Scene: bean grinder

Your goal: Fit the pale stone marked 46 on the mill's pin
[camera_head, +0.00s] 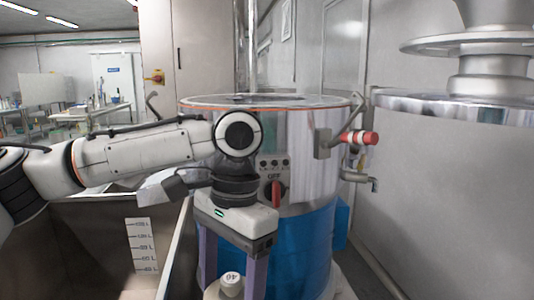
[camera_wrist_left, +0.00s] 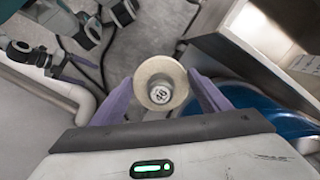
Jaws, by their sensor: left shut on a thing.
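A pale round stone (camera_wrist_left: 146,73) with a small grey knob on top sits between the purple fingers of my left gripper (camera_wrist_left: 162,92) in the left wrist view. The knob bears a two-digit mark that I cannot read surely. In the head view my left gripper (camera_head: 232,284) points down and is shut on the stone, whose knob (camera_head: 231,284) shows at the bottom edge. A steel and blue drum-shaped machine (camera_head: 310,170) with a red switch stands just behind the gripper; I cannot tell whether it is the mill. I see no pin.
A dark open bin (camera_head: 85,235) with a level scale (camera_head: 142,245) stands at the lower left, close to my left arm. A red-handled lever (camera_head: 360,138) and a tap stick out of the drum's right side.

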